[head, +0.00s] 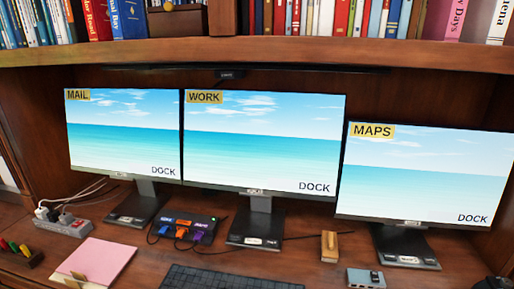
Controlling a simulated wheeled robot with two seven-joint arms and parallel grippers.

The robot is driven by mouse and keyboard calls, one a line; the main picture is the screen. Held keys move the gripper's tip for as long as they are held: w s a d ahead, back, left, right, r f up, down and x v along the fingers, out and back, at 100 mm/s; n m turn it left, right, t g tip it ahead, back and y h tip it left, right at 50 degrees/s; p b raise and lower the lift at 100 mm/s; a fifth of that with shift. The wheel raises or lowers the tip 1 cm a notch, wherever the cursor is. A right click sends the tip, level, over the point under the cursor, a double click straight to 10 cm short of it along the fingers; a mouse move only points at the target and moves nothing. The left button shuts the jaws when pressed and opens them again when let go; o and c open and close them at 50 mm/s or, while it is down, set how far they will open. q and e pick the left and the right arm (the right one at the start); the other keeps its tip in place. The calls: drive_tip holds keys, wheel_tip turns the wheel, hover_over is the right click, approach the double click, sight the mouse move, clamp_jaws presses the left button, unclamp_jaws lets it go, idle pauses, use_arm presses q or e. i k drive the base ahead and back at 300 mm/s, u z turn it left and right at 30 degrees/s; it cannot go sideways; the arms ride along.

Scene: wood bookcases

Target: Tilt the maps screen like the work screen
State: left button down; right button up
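The maps screen (420,180) is the right one of three monitors on the wooden desk, with a yellow MAPS label at its upper left. It stands on a dark base (405,248) and sits lower than the other two. The work screen (262,140) is in the middle, with a yellow WORK label, on its own base (256,229). Both show a sea and sky picture with the word DOCK. How far each leans back is hard to tell from this view. Neither of my grippers is clearly in view.
The mail screen (123,133) stands at left. A bookshelf (300,52) runs above the screens. In front lie a hub with coloured plugs (183,230), a keyboard (225,279), a wooden block (329,247), a small grey box (366,279), pink paper (100,258) and a power strip (65,225).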

sight(410, 175)
drive_tip(key=u, duration=2.25)
drive_tip(key=k, duration=0.8)
drive_tip(key=z, duration=1.8)
